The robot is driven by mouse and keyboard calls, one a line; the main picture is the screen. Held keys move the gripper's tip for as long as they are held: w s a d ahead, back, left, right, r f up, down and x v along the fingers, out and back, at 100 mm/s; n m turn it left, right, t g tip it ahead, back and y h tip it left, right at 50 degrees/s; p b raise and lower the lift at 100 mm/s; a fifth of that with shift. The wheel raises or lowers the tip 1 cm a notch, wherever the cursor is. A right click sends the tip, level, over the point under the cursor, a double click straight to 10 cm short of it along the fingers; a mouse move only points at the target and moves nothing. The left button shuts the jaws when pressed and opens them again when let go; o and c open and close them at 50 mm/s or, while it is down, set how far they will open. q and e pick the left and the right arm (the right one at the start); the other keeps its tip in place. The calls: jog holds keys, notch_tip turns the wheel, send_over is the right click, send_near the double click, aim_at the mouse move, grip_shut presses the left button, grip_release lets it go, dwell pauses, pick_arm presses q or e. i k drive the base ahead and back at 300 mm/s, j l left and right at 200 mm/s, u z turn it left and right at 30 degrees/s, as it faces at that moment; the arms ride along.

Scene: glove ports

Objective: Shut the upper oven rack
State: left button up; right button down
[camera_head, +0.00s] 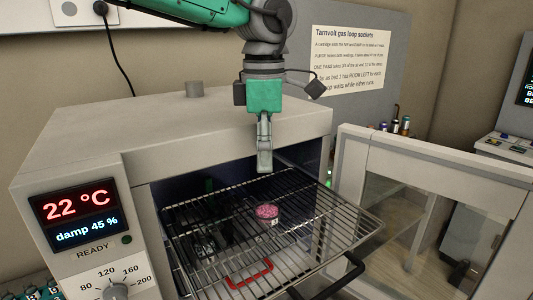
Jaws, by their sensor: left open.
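The upper oven rack (337,226) is a silver wire grid, pulled out of the oven (232,115) through its open front. A small round thing with a pink top (267,212) rests on the wires. My left gripper (264,162) hangs pointing down above the back part of the rack, close to the oven's front top edge. It is open, seen edge-on, and holds nothing visible. It looks apart from the rack and from the pink thing. My right gripper is not in view.
The oven door (431,165) with its glass pane stands open at the right. A black bar (330,284) shows below the rack's near right edge. The display panel (78,210) reads 22 °C. Small bottles (395,126) stand behind the door. A grey knob (194,89) is on the oven top.

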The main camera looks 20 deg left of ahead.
aim_at(334, 288)
jog(key=k, duration=1)
